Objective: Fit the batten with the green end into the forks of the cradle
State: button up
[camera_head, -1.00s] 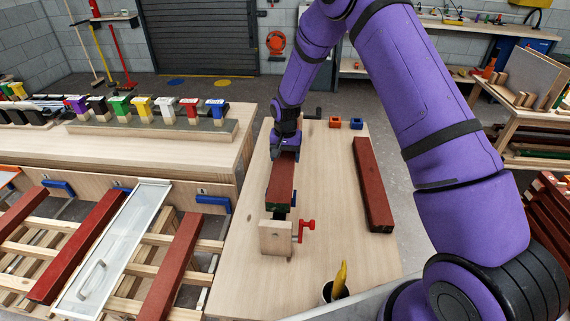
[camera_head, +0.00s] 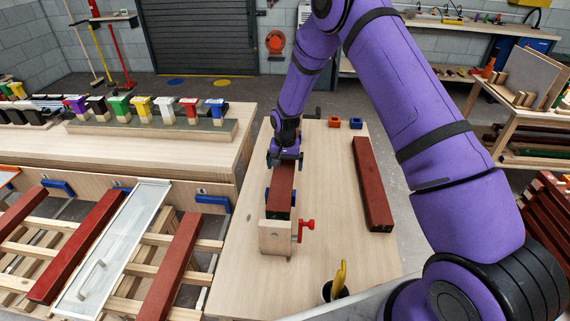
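The red-brown batten with a dark green near end (camera_head: 281,188) lies lengthwise on the cradle. Its near end is at the near wooden fork (camera_head: 275,237), which has a red clamp handle (camera_head: 306,226). How deep the end sits in that fork is hard to tell. My gripper (camera_head: 285,161) is at the batten's far part, with its fingers on either side, and appears shut on it. The far end of the batten and the far fork are mostly hidden by my gripper and arm. A dark handle (camera_head: 312,115) shows beyond my wrist.
A second red-brown batten (camera_head: 372,185) lies to the right on the wooden table (camera_head: 330,180). A red block (camera_head: 335,121) and a blue block (camera_head: 356,122) sit at the back. A dark cup with a yellow item (camera_head: 339,281) stands in front. Left is a bench with colored-top blocks.

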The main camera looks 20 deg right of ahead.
jog(key=shift+r, duration=0.1)
notch_tip(320, 180, up, 12)
jog(key=r, duration=0.1)
notch_tip(320, 180, up, 13)
jog(key=n+t, duration=0.1)
send_over(285, 162)
jog(key=s+d, duration=0.3)
jog(key=s, duration=0.3)
jog(key=s+d+r+n+t, duration=0.1)
jog(key=s+d+r+t, duration=0.1)
jog(key=s+r, duration=0.9)
jog(key=s+d+r+n+t, duration=0.1)
jog(key=s+r, duration=0.2)
jog(key=s, duration=0.9)
jog(key=s+d+r+n+t, duration=0.1)
jog(key=s+d+r, duration=0.1)
jog(key=s, duration=1)
jog(key=shift+s+r, duration=0.15)
jog(key=shift+r, duration=0.75)
